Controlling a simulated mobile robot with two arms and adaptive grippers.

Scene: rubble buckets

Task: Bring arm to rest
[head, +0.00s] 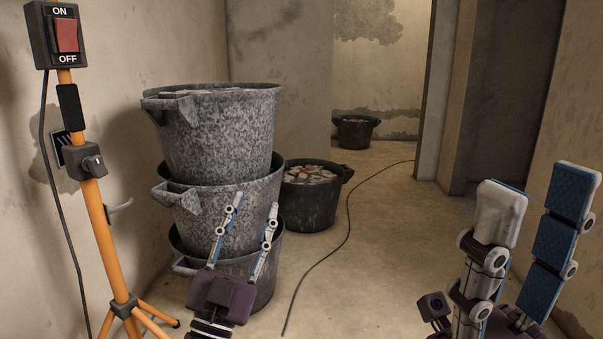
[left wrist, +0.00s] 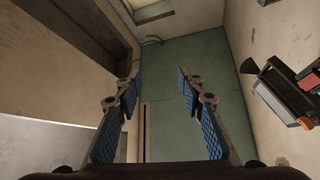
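My left gripper (head: 255,206) is in the lower middle of the head view, in front of a stack of speckled grey buckets. Its two fingers point up and stand apart, with nothing between them. The left wrist view also shows its blue-padded fingers (left wrist: 158,75) apart and empty. My right gripper (head: 540,186) is large and near at the lower right. Its fingers point up with a wide gap and nothing held. The stack has a top bucket (head: 218,135), a middle bucket (head: 222,215) and a bottom bucket (head: 263,270), partly hidden by my left gripper.
A dark rubble-filled bucket (head: 310,208) stands behind the stack, another (head: 355,132) farther back. An orange tripod stand (head: 98,215) with a red ON/OFF switch (head: 67,36) is at left. A black cable (head: 345,215) crosses the floor. Floor (head: 400,240) between the stack and right gripper looks mostly clear.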

